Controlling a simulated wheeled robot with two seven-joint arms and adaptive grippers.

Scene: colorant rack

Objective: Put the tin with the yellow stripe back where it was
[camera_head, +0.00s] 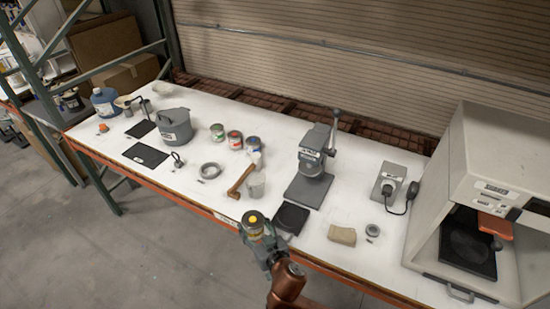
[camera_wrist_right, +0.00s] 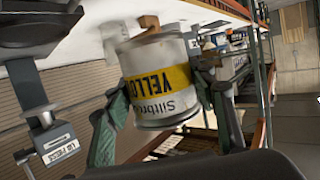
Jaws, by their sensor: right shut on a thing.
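The tin with the yellow stripe (camera_head: 254,222) is in my right gripper (camera_head: 258,236), just off the front edge of the table. Its lid faces up with a yellow dot. In the right wrist view the tin (camera_wrist_right: 158,90) is large, its wide yellow band showing part of the word "YELLOW". The green fingers of the right gripper (camera_wrist_right: 165,112) press on its two sides. A green tin (camera_head: 217,132), a red tin (camera_head: 235,140) and a blue tin (camera_head: 253,144) stand in a row on the white table (camera_head: 330,225). My left gripper is not in view.
A black square plate (camera_head: 291,218) lies close behind the held tin. A hammer (camera_head: 241,180), a clear cup (camera_head: 256,186) and a grey lever press (camera_head: 312,165) stand beyond. A tan block (camera_head: 342,236) lies right. A large machine (camera_head: 490,170) fills the right end.

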